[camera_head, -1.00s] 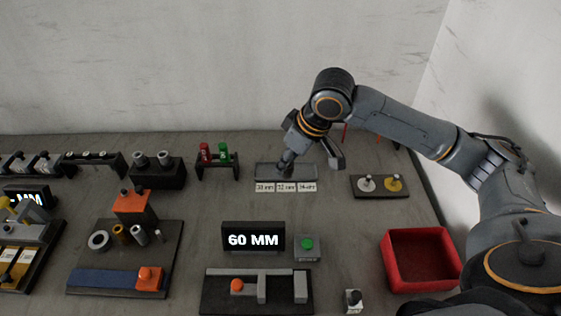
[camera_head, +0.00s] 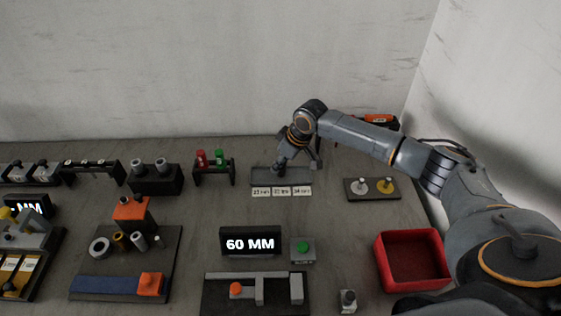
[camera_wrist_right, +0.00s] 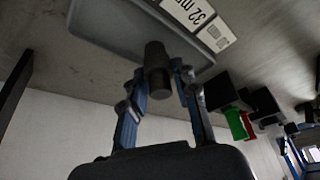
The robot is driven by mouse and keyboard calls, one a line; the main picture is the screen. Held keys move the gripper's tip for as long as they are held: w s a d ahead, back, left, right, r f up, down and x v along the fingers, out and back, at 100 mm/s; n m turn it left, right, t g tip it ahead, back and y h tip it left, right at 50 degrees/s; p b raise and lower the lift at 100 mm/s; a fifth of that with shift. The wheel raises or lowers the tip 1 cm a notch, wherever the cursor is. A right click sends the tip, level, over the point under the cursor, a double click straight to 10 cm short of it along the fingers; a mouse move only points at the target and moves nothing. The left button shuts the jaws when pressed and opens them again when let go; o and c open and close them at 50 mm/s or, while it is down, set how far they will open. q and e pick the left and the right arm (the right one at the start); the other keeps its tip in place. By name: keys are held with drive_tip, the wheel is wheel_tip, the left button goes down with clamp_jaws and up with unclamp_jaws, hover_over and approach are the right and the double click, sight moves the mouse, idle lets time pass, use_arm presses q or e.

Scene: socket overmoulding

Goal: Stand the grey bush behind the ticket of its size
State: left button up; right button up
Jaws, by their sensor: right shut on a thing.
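My right gripper (camera_head: 284,164) reaches down over the grey tray (camera_head: 308,175) at the back of the table. In the right wrist view its two fingers (camera_wrist_right: 158,80) are closed around a dark grey cylindrical bush (camera_wrist_right: 156,58). The bush is over the tray floor (camera_wrist_right: 112,28); I cannot tell whether it touches it. White tickets (camera_head: 281,191) stand in a row along the tray's front edge. One reads "32 mm" in the wrist view (camera_wrist_right: 190,12); the others are hard to read. My left gripper is not in view.
A rack with red and green pieces (camera_head: 213,167) stands left of the tray. A board with white and yellow discs (camera_head: 372,189) lies to the right. A display reading "60 MM" (camera_head: 250,243), a green button box (camera_head: 302,250) and a red bin (camera_head: 412,260) are nearer.

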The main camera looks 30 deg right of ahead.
drive_tip(key=shift+f, duration=0.25)
drive_tip(key=shift+f, duration=0.15)
drive_tip(key=o, duration=1)
drive_tip(key=shift+o, duration=0.2)
drive_tip(key=b+v, duration=0.1)
drive_tip(key=v, duration=1.1)
